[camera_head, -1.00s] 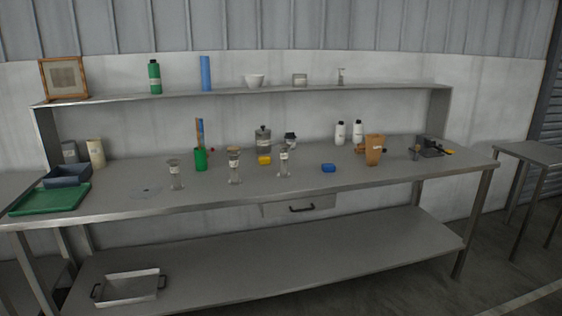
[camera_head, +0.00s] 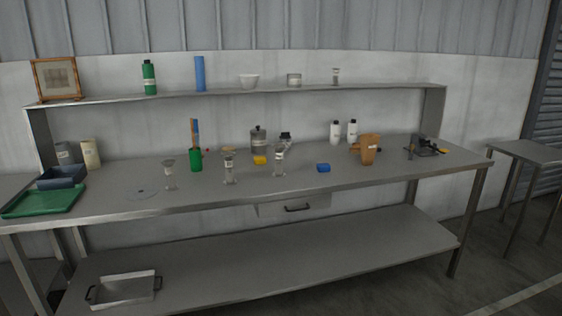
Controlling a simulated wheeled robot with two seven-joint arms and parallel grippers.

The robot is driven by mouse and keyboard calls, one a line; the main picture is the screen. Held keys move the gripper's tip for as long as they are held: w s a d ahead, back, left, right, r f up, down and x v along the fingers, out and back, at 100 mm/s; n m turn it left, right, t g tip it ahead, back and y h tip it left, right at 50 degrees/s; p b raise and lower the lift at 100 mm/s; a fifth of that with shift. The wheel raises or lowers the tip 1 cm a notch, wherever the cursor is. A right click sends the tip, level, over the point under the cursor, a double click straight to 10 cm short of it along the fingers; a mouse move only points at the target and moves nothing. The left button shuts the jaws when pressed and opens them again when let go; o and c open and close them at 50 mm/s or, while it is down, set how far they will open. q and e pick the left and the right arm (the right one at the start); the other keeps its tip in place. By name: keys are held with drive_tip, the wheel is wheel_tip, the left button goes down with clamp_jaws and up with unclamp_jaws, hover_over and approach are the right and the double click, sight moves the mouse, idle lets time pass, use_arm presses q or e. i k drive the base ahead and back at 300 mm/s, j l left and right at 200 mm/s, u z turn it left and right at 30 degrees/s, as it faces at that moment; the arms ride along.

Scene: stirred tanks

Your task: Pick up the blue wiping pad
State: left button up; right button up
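A small blue block-shaped pad (camera_head: 323,168) lies flat on the grey metal table (camera_head: 340,184), right of the middle and near the front part of the top. A glass vessel with a pale label (camera_head: 279,162) stands to its left, and a brown bag-like container (camera_head: 368,150) stands to its right. A yellow pad (camera_head: 260,160) of similar shape lies further left. Neither of my grippers is in view.
Several glass vessels, a green cup (camera_head: 195,160) with tall items and two white bottles (camera_head: 352,131) stand on the table. A green tray (camera_head: 43,201) is at the left end. A raised shelf (camera_head: 215,94) runs along the back. A drawer (camera_head: 293,206) hangs under the front edge.

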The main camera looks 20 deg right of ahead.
sight(322, 167)
drive_tip(key=i+l, duration=0.15)
drive_tip(key=l, duration=0.3)
drive_tip(key=i+l+u, duration=0.15)
drive_tip(key=l, duration=0.3)
drive_tip(key=i+l, duration=0.2)
drive_tip(key=l, duration=0.25)
drive_tip(key=i+l+u, duration=0.1)
drive_tip(key=l, duration=0.35)
drive_tip(key=i+l+u, duration=0.1)
drive_tip(key=l, duration=0.4)
drive_tip(key=i+l, duration=0.2)
drive_tip(key=l, duration=0.3)
drive_tip(key=i+l+u, duration=0.1)
drive_tip(key=l, duration=0.35)
drive_tip(key=i+l+u, duration=0.1)
drive_tip(key=l, duration=0.4)
